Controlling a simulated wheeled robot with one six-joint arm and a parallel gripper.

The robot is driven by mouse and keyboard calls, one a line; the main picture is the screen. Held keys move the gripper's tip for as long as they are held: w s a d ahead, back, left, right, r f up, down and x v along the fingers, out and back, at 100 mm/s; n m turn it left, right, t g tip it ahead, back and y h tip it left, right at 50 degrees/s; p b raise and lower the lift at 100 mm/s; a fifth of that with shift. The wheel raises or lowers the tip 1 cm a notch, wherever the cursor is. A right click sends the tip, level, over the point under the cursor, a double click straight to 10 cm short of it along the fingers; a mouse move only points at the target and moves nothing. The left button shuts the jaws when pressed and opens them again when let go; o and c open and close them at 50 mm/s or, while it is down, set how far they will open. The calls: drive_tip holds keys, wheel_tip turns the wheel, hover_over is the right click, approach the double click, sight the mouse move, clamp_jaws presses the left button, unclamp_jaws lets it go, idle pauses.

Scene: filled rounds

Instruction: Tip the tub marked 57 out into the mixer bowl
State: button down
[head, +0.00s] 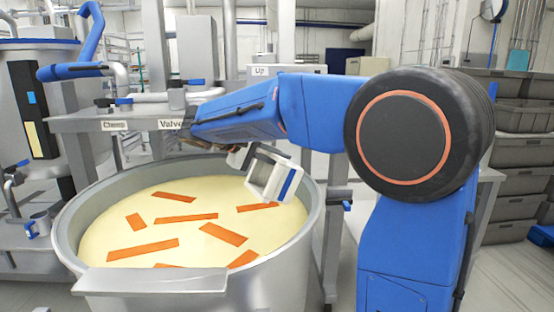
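The mixer bowl (306,228) is a large round metal vessel in the lower left of the head view. It holds a pale yellow mass with several orange strips on top. A small white tub (262,176) with a blue stripe is tilted above the right back part of the bowl. No number can be read on it, and I cannot make out anything in it. My gripper (238,157) is at the tub's upper left side and appears shut on it. My forearm partly hides the fingers.
A metal bench (90,122) with labels "Clamp" and "Valve" stands behind the bowl. Another large metal vessel (70,75) is at the left. Stacked grey crates (516,150) stand at the right. A flat metal plate (150,281) sits at the bowl's front rim.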

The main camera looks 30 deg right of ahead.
drive_tip(key=shift+d+f+y, duration=0.25)
drive_tip(key=shift+d+y, duration=0.55)
drive_tip(key=shift+y, duration=0.1)
drive_tip(key=y, duration=0.1)
drive_tip(key=d+f+y, duration=0.1)
drive_tip(key=y, duration=0.1)
drive_tip(key=shift+w+d+f, duration=0.1)
drive_tip(key=shift+d+f, duration=0.2)
drive_tip(key=shift+d+r+y, duration=0.1)
drive_tip(key=shift+y, duration=0.5)
drive_tip(key=shift+d+y, duration=0.2)
drive_tip(key=shift+y, duration=1)
drive_tip(key=shift+a+r+g+y, duration=0.1)
drive_tip(key=shift+a+g+y, duration=0.1)
drive_tip(key=shift+y, duration=0.8)
drive_tip(key=shift+a+r+g+y, duration=0.1)
drive_tip(key=shift+a+y, duration=0.1)
drive_tip(key=shift+y, duration=0.8)
drive_tip(key=shift+r, duration=3.45)
